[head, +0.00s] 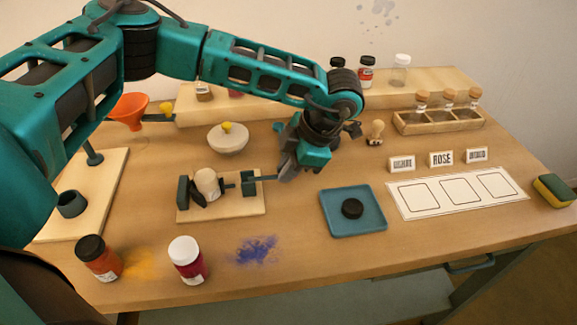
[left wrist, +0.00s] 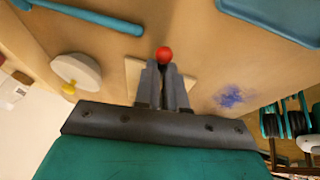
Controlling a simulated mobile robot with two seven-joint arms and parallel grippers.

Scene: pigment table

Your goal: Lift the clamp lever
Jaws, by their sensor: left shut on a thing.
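The clamp (head: 249,183) is dark green and fixed on a pale wooden board (head: 235,210). A whitish rounded piece (head: 206,181) sits between its jaws. The clamp lever (head: 267,178) reaches out low to the right, looking nearly level. My left gripper (head: 287,174) is at the lever's right end. In the left wrist view its fingers (left wrist: 163,80) are shut at the lever's red knob (left wrist: 164,54), which shows beyond the tips. In the head view the gripper hides the knob. My right gripper is not in view.
A blue tray (head: 334,228) with a black disc (head: 352,208) is to the right. A corked-vial rack (head: 437,122) stands at back right.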

